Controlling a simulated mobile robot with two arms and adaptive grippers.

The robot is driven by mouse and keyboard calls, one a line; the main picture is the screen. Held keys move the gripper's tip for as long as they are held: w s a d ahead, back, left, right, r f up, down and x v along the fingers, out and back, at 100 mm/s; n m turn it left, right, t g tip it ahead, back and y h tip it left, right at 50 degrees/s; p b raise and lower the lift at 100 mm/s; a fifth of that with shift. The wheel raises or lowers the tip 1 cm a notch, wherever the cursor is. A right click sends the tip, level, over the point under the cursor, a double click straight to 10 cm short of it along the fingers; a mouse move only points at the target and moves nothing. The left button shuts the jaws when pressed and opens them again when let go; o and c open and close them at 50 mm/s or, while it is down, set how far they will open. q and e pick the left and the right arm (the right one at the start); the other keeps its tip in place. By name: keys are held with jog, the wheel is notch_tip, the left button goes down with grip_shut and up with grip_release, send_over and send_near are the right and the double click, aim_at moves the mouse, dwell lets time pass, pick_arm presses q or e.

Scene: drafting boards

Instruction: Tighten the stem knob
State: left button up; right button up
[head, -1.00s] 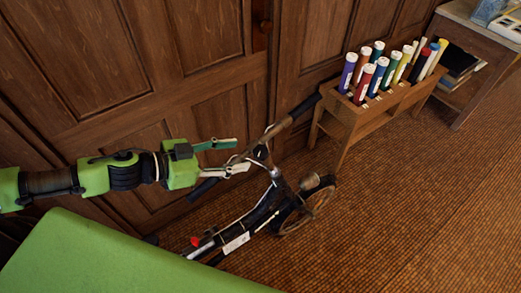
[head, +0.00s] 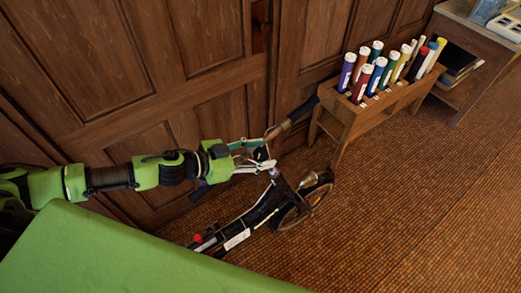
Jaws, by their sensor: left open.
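A small bicycle or scooter with a black frame (head: 262,211) stands on the floor by the wooden doors, its handlebar (head: 292,118) reaching up to the right. A dark round part at the top of the stem, which looks like the stem knob (head: 261,154), sits where the handlebar meets the stem. My left gripper (head: 264,154) is open, with one finger above the knob and one below it. I cannot tell whether the fingers touch it. The gripper hides the handlebar's left part near the stem. My right gripper is not in view.
A wooden rack (head: 352,118) with several coloured tubes stands right of the handlebar. A grey-topped side table (head: 470,30) is at the upper right. Wooden doors (head: 160,80) rise close behind the arm. The brown carpet (head: 420,200) at right is clear.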

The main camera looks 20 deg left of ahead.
pick_arm(q)
jog(key=shift+c, duration=0.5)
jog(key=c, duration=1)
